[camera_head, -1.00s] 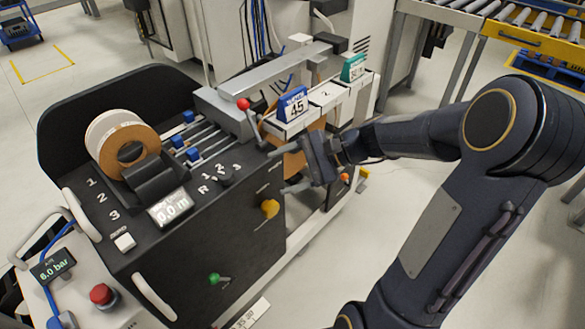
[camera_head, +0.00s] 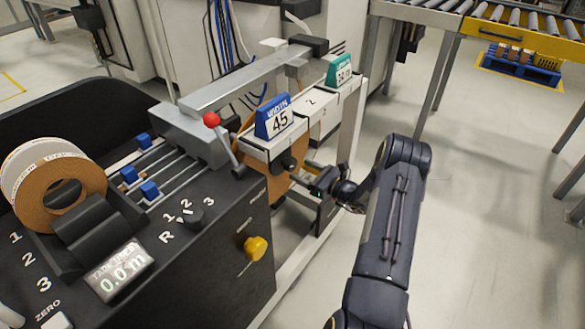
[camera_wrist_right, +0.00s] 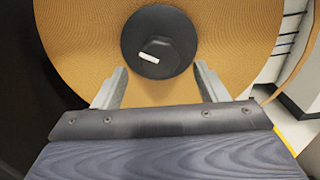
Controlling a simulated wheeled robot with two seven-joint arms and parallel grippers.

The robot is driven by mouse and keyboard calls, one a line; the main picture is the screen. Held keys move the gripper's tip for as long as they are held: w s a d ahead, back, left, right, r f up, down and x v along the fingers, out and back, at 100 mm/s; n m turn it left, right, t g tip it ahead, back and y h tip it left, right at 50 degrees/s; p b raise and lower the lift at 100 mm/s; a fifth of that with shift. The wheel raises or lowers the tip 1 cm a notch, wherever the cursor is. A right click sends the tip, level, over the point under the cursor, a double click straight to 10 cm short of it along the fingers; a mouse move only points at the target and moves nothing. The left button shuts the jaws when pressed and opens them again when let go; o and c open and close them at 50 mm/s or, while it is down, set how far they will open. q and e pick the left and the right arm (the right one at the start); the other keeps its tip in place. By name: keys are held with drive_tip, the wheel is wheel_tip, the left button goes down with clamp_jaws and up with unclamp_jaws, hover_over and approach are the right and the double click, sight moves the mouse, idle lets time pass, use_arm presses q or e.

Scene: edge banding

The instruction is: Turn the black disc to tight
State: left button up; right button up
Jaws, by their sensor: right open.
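The black disc (camera_wrist_right: 140,40) sits at the centre of a large tan roll (camera_wrist_right: 75,45) in the right wrist view, with a short white mark on its face, slightly tilted. In the head view the black disc (camera_head: 287,162) shows small, below the blue 45 sign, in front of the tan roll (camera_head: 250,128). My right gripper (camera_head: 304,175) is just right of the disc and points at it. In the right wrist view its fingers (camera_wrist_right: 161,82) are apart and empty, just below the disc, one to each side. Contact cannot be told. My left gripper is out of view.
A lever with a red ball (camera_head: 211,119) stands left of the roll. A yellow knob (camera_head: 256,248) is on the machine's front side. A selector knob (camera_head: 190,218) and display (camera_head: 120,270) are on its panel.

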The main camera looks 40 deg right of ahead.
sight(294, 166)
drive_tip(key=shift+x, duration=2)
drive_tip(key=c, duration=1)
